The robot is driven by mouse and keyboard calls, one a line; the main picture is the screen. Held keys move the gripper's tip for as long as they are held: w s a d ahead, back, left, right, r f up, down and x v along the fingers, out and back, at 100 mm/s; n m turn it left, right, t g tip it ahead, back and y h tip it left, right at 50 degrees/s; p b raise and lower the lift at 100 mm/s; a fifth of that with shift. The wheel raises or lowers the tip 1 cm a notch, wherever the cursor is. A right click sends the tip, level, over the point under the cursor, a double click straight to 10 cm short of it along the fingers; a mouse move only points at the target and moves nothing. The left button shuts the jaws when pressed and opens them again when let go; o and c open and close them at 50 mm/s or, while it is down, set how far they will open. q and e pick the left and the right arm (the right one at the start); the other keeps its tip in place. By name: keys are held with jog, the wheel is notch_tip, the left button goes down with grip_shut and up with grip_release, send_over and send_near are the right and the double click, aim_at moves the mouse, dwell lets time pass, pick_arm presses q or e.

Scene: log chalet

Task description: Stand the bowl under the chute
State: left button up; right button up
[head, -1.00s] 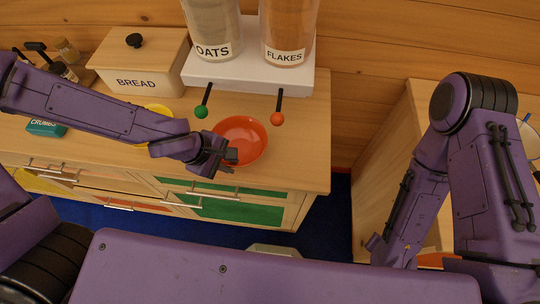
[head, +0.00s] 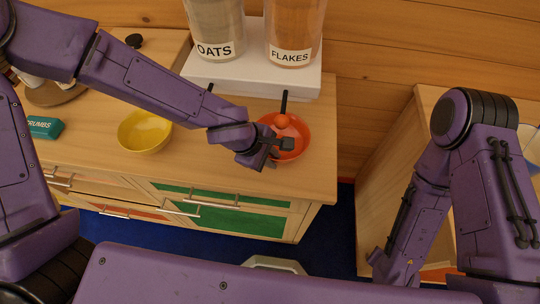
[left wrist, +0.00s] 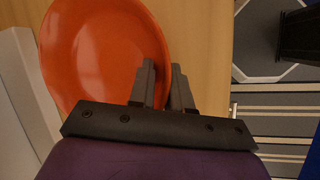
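The orange-red bowl (head: 298,149) is upright near the right end of the counter, in front of the flakes dispenser (head: 294,30). The red ball of that dispenser's lever (head: 283,121) overlaps its far side in the head view. My left gripper (head: 287,144) is shut on the bowl's near rim. In the left wrist view the fingers (left wrist: 163,85) straddle the rim of the bowl (left wrist: 95,50), one inside and one outside. I cannot tell whether the bowl touches the counter. No chute mouth is clearly visible. My right gripper is not clearly visible.
The oats dispenser (head: 215,30) stands left of the flakes one on a white base (head: 250,78). A yellow bowl (head: 145,132) and a teal crumbs box (head: 44,127) are further left. My left arm hides the green ball and most of the bread box. The front counter is clear.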

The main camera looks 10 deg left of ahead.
pick_arm(q)
jog(key=o, duration=0.4)
jog(key=shift+r, duration=0.25)
jog(key=p+v, duration=0.5)
jog(key=v, duration=0.6)
jog(key=shift+s+a+r, duration=0.1)
jog(key=shift+a+r, duration=0.05)
jog(key=shift+r, duration=0.15)
